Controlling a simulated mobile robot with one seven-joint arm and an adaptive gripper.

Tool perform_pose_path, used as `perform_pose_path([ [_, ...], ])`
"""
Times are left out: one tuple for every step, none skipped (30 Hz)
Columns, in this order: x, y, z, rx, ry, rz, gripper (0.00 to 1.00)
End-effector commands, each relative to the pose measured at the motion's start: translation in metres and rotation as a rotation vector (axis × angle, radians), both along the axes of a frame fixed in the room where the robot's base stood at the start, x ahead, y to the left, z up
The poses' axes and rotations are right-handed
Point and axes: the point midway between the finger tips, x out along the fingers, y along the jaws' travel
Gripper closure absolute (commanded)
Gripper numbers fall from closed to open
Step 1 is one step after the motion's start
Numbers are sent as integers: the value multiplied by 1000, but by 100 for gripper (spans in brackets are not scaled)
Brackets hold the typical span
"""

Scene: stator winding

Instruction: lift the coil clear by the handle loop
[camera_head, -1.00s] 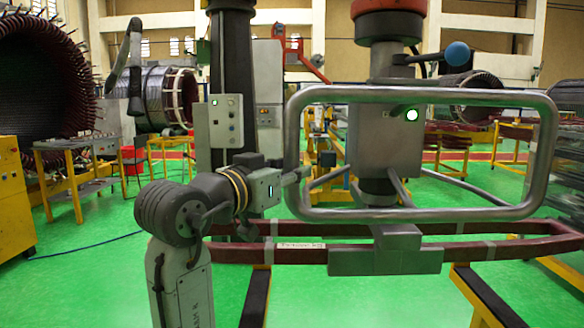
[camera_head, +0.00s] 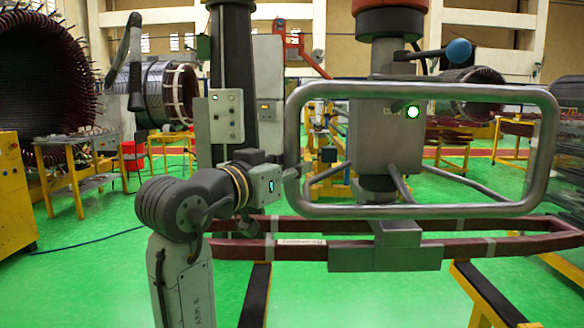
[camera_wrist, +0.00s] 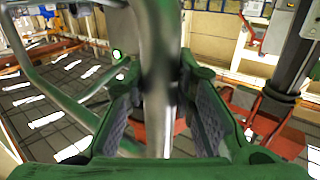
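The handle loop (camera_head: 420,210) is a grey rounded-rectangle tube frame around a grey block in the head view. Below it a dark red coil (camera_head: 350,253) runs flat, with a grey clamp plate (camera_head: 385,259) on its near bar. My gripper (camera_head: 297,172) is at the left upright of the loop. In the wrist view the metal tube (camera_wrist: 160,60) stands between the two green-backed fingers of my gripper (camera_wrist: 162,80), which close on it from both sides. The fingertips are small in the head view.
Yellow trestles with black tops (camera_head: 480,290) stand under the coil. A dark column (camera_head: 232,60) with a grey control box (camera_head: 226,116) rises behind my arm. A blue ball knob (camera_head: 458,52) sticks out above the loop. Green floor is open at the left.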

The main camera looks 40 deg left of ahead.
Motion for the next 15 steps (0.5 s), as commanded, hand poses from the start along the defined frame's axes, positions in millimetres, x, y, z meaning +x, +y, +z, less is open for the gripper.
perform_pose_path([
  [0, 0, 1, 1, -4, -1, 75],
  [0, 0, 1, 1, -4, -1, 73],
  [0, 0, 1, 1, -4, -1, 71],
  [0, 0, 1, 1, -4, -1, 69],
  [0, 0, 1, 1, -4, 0, 67],
  [0, 0, 1, 1, -4, 0, 64],
  [0, 0, 1, 1, -4, 0, 62],
  [0, 0, 1, 1, -3, 0, 60],
  [0, 0, 1, 1, -3, 0, 57],
  [0, 0, 1, 1, -3, 0, 55],
  [0, 0, 1, 1, -3, 0, 53],
  [0, 0, 1, 1, -3, 0, 53],
  [0, 0, 1, 1, -3, 0, 53],
  [0, 0, 1, 1, -3, 0, 53],
  [0, 0, 1, 1, -3, 0, 53],
])
